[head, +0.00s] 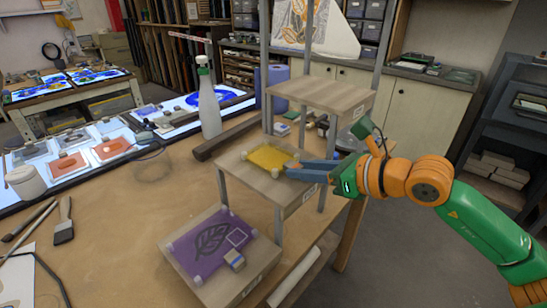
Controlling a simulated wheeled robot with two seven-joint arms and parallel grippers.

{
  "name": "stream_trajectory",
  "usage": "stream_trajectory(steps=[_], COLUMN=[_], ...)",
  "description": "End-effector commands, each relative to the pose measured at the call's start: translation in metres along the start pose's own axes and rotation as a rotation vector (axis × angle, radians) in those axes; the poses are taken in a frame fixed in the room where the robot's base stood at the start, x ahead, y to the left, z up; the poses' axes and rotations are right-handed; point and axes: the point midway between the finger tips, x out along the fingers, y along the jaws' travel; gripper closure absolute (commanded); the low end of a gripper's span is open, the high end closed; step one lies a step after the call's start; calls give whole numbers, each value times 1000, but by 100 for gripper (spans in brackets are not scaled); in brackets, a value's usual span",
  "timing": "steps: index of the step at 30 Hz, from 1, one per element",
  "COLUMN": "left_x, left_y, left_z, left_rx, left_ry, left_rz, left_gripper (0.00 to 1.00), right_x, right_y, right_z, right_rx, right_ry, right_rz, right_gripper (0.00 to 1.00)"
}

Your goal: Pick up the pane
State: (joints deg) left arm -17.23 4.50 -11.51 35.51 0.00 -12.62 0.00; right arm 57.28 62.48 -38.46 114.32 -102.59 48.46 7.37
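A yellow pane (270,158) lies flat on the middle shelf (252,181) of a stepped wooden rack, with small pale knobs at its corners. A purple pane (198,255) with a dark leaf design lies on the lowest shelf (252,268). My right gripper (297,169) reaches in from the right at the middle shelf. Its grey fingers are at the right edge of the yellow pane and hide part of it. I cannot tell whether they touch it or how far apart they are. My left gripper is not in view.
The rack's top shelf (320,93) and thin metal posts stand close above and beside my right gripper. A white spray bottle (209,105) stands behind on the table. Brushes (64,225) lie at the left.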

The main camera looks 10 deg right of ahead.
Motion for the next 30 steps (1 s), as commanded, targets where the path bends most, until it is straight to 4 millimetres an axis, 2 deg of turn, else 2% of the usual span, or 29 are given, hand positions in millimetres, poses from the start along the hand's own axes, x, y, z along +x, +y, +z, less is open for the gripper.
stream_trajectory(steps=[10,13,23,27,30], left_x=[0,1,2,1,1], left_y=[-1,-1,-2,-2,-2], left_z=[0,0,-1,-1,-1], left_rx=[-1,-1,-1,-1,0], left_ry=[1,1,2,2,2], left_rz=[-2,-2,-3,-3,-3], left_gripper=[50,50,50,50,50], right_x=[0,-3,-33,-38,-39], right_y=[0,0,1,0,0], right_z=[1,8,80,93,94], right_rx=[0,0,-2,-1,0], right_ry=[-2,-4,-7,-2,-1], right_rz=[0,0,1,1,1], right_gripper=[100,100,100,100,100])
